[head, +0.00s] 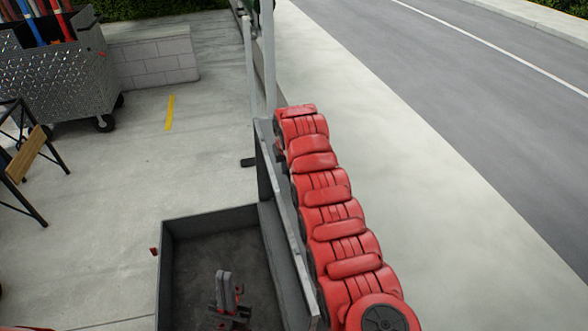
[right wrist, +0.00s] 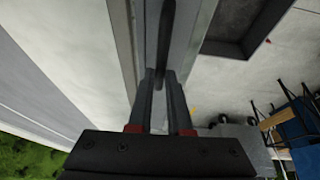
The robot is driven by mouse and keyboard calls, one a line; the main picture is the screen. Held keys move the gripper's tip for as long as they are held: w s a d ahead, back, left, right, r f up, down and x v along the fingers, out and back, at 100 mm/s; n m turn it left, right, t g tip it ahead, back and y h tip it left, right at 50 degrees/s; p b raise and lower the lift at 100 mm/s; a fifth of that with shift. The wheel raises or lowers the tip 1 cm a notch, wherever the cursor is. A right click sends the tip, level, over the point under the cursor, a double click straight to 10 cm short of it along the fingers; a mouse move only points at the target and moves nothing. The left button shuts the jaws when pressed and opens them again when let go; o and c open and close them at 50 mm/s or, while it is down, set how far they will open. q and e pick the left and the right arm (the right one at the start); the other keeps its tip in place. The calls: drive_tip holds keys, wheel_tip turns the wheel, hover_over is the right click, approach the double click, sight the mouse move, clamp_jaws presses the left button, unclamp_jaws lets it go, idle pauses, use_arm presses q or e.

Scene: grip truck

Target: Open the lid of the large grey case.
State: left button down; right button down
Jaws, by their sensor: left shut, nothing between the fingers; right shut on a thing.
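The large grey case (head: 168,270) stands open at the bottom centre of the head view, with a bare dark floor inside. Its grey lid (head: 287,228) stands roughly upright along the case's right side. In the right wrist view, my right gripper (right wrist: 163,85) is shut on a dark bar-like handle (right wrist: 166,35) at the lid (right wrist: 125,40). In the head view my red right arm runs along the lid's outer side, and the right fingers are mostly hidden. My left gripper (head: 226,282) is shut and empty, seen over the case's open interior, fingers pointing away from me.
A metal tread-plate cart (head: 60,65) stands at the upper left, near a low block wall (head: 155,58). A dark-legged stand (head: 30,165) is at the left edge. A road (head: 450,80) lies to the right.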

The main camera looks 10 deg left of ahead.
drive_tip(key=shift+s+a, duration=0.1)
drive_tip(key=shift+a, duration=0.05)
drive_tip(key=c, duration=1.2)
unclamp_jaws()
drive_tip(key=o, duration=0.4)
drive_tip(key=shift+c, duration=0.2)
drive_tip(key=shift+s+r+b, duration=0.1)
drive_tip(key=shift+r+b, duration=0.25)
drive_tip(key=shift+r, duration=0.2)
drive_tip(key=b+v, duration=0.5)
drive_tip(key=v, duration=1.1)
